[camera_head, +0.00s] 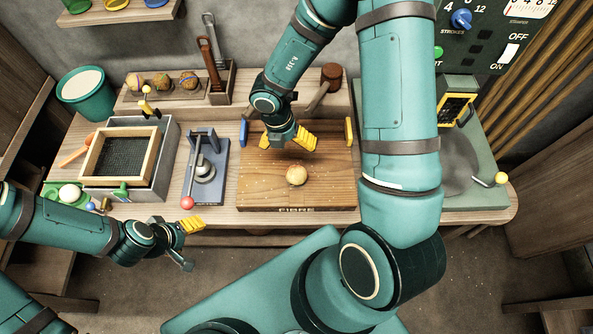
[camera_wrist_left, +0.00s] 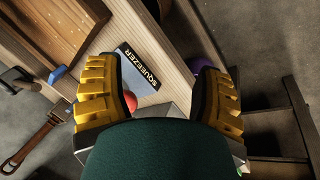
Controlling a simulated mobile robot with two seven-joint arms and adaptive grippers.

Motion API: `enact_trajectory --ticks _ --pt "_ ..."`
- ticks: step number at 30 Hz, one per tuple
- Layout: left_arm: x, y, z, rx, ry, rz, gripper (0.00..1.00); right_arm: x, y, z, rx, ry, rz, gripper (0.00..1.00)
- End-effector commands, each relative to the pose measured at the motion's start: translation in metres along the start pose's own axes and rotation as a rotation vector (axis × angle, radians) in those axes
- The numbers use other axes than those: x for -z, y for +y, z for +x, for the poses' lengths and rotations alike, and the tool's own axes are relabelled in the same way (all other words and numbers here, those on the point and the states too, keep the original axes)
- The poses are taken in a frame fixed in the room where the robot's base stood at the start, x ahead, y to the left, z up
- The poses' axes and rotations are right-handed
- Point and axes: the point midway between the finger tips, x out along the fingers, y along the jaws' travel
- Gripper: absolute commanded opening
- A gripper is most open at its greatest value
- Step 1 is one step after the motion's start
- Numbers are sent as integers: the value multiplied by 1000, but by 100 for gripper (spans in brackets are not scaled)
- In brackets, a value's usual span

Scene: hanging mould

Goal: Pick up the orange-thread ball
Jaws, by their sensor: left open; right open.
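Several fibre balls show in the head view. Three sit in a wooden holder at the back left: a left ball (camera_head: 134,81), a middle ball (camera_head: 162,81) and a right ball (camera_head: 189,79). Coloured threads show on them, but they are too small to tell which is orange. A tan ball (camera_head: 297,175) lies on the wooden board (camera_head: 258,190), no clear thread colour. My right gripper (camera_head: 288,138) is open and empty above the board, just behind this ball. My left gripper (camera_head: 196,244) is open and empty in front of the table edge; it also shows in the left wrist view (camera_wrist_left: 160,88).
The squeezer (camera_head: 206,170) with its red knob stands left of the board. A framed mesh over a tray (camera_head: 122,157) is further left. A teal bucket (camera_head: 86,91), a tool rack (camera_head: 220,86) and a mallet (camera_head: 331,76) stand behind. A control panel (camera_head: 490,40) is at right.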

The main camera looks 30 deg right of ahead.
Motion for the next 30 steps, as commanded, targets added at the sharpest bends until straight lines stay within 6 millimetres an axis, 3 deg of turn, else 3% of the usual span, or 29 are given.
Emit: enact_trajectory --ticks 9,19,30 --pt "-5 -7 20 2 -7 2 67 2 0 61 3 3 -3 100" --pt "-9 -9 27 1 -16 5 67 3 1 87 1 1 -5 100" --pt "-18 -16 43 -1 -33 10 67 12 3 131 1 0 -5 100"
